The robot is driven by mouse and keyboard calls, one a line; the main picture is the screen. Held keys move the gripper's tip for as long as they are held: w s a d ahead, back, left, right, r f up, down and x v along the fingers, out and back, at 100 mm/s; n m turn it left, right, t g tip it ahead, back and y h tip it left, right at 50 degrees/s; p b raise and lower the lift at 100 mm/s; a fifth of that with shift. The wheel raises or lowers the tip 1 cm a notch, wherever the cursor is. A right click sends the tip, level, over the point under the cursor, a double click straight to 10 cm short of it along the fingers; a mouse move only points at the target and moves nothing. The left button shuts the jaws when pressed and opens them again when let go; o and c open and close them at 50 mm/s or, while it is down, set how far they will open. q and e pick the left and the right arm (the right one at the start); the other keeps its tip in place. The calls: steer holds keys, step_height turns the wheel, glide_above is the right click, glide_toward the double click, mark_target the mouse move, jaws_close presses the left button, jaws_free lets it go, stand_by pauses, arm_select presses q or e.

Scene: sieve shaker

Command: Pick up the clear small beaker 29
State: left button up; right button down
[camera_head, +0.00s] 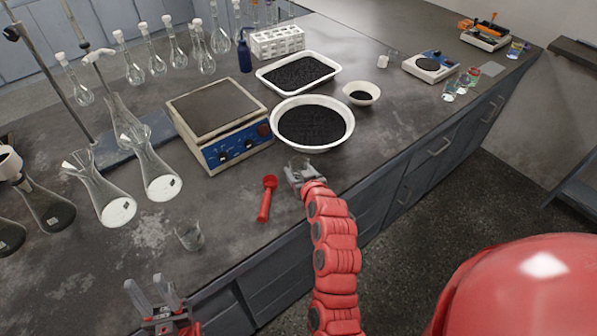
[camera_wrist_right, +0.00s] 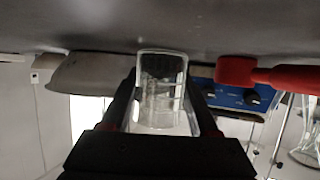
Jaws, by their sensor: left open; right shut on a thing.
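A clear small beaker (camera_wrist_right: 160,90) stands between the fingers of my right gripper (camera_head: 304,174), which is shut on it. In the head view the beaker (camera_head: 300,162) is small and partly hidden by the gripper, at the front of the bench below the large white bowl. Another clear beaker (camera_head: 189,237) stands at the bench's front left. My left gripper (camera_head: 152,292) is open and empty, nearer the front. No number is readable.
A red scoop (camera_head: 266,200) lies left of my right gripper. Behind are a blue-fronted hotplate (camera_head: 222,148), a white bowl of black grains (camera_head: 312,146) and a white tray (camera_head: 330,83). Several flasks (camera_head: 154,176) crowd the left. Bench front right of the bowl is clear.

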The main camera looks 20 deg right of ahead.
mark_target(297, 161)
steer(key=shift+r+b, duration=0.45)
steer(key=shift+r, duration=1.05)
steer(key=shift+s+r, duration=0.1)
steer(key=shift+s, duration=0.25)
steer(key=s, duration=0.3)
steer(key=s+b, duration=0.1)
steer(key=shift+s+d+r, duration=0.15)
steer(key=shift+s+d, duration=0.1)
steer(key=shift+d, duration=0.15)
steer(key=d+r+p+v, duration=0.1)
steer(key=p+v, duration=1.1)
steer(key=p, duration=0.1)
steer(key=shift+w+d+r+p, duration=0.2)
steer(key=shift+d+r+p, duration=0.05)
steer(key=shift+r+p, duration=0.1)
